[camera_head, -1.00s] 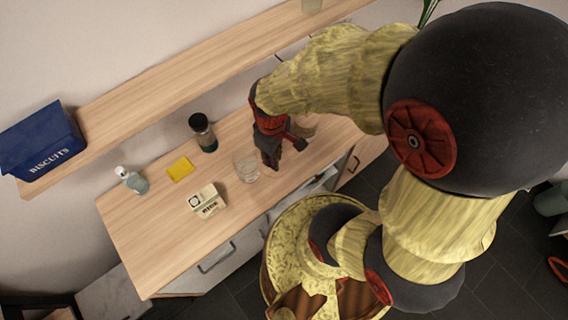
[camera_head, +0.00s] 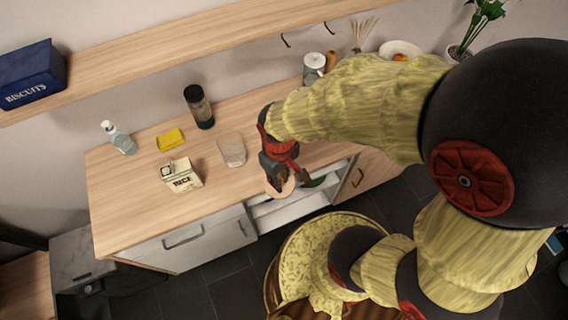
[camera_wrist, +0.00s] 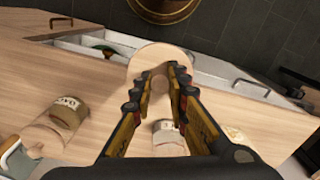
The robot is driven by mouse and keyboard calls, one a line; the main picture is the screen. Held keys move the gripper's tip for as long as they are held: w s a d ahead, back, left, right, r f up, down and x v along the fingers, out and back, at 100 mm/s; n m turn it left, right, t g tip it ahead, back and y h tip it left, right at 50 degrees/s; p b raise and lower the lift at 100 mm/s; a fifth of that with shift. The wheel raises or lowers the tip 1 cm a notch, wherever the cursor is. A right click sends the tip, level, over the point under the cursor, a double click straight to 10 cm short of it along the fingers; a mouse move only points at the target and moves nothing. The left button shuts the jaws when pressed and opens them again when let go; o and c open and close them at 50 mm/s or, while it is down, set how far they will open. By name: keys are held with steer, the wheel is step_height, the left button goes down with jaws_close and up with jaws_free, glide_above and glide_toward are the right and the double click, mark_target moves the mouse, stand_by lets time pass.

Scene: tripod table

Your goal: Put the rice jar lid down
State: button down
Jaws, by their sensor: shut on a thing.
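In the head view my gripper (camera_head: 278,182) holds the lid (camera_head: 287,187) at the counter's front edge, over the open drawer. In the wrist view a jar with a pale label (camera_wrist: 168,132) stands beyond the fingers, partly hidden by them. Its label is too small to read, so I cannot tell whether it is the rice jar. Another labelled jar (camera_wrist: 62,120) stands on the left.
An open drawer (camera_head: 275,212) with a green item juts from the front.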

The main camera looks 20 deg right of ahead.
steer(key=w+d+f, duration=0.1)
steer(key=w+f, duration=0.2)
steer(key=w, duration=0.1)
steer(key=w+d+f+b, duration=0.1)
steer(key=w+d+f, duration=0.1)
steer(key=w+f, duration=0.1)
steer(key=w+d+f+b, duration=0.1)
steer(key=w+d+f, duration=0.1)
steer(key=w+f, duration=0.1)
steer(key=shift+w+f, duration=0.1)
steer(key=shift+w, duration=0.75)
steer(key=shift+w+f+b, duration=0.15)
steer(key=shift+f+b, duration=0.05)
steer(key=shift+b, duration=0.15)
steer(key=shift+w+f+b, duration=0.1)
steer(key=shift+f+b, duration=0.3)
steer(key=shift+f, duration=1.15)
steer(key=shift+f, duration=0.1)
steer(key=c, duration=1.7)
jaws_free()
steer(key=shift+c, duration=0.2)
